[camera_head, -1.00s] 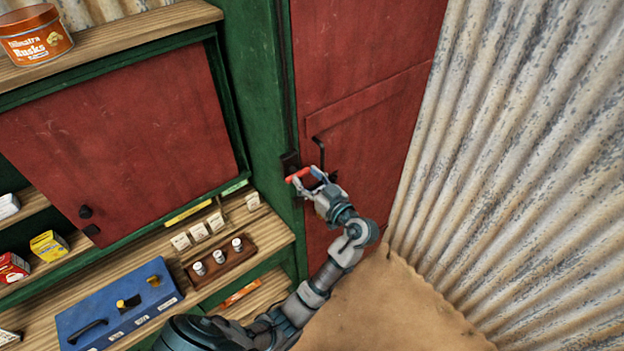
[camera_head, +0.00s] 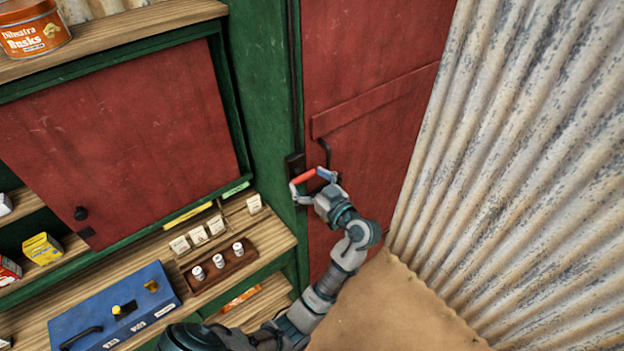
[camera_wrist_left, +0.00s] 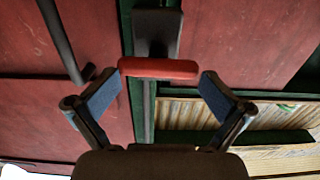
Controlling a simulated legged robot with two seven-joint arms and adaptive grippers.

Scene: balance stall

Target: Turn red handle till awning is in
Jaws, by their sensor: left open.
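The red handle (camera_head: 303,177) sticks out from a dark mount (camera_head: 295,163) on the green post beside the red door. In the left wrist view the red handle (camera_wrist_left: 158,69) lies crosswise between the blue-padded fingertips. My left gripper (camera_head: 312,186) is open around the handle's level, with a gap between each finger and the handle; it also shows in the left wrist view (camera_wrist_left: 158,88). The awning is not in view. My right gripper is not in view.
A dark bar handle (camera_head: 325,153) stands on the red door (camera_head: 375,90) close to my gripper. Corrugated metal (camera_head: 510,150) rises at the right. Shelves at the left hold a blue box (camera_head: 110,312), a tray of small weights (camera_head: 222,268) and a rusks tin (camera_head: 35,32).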

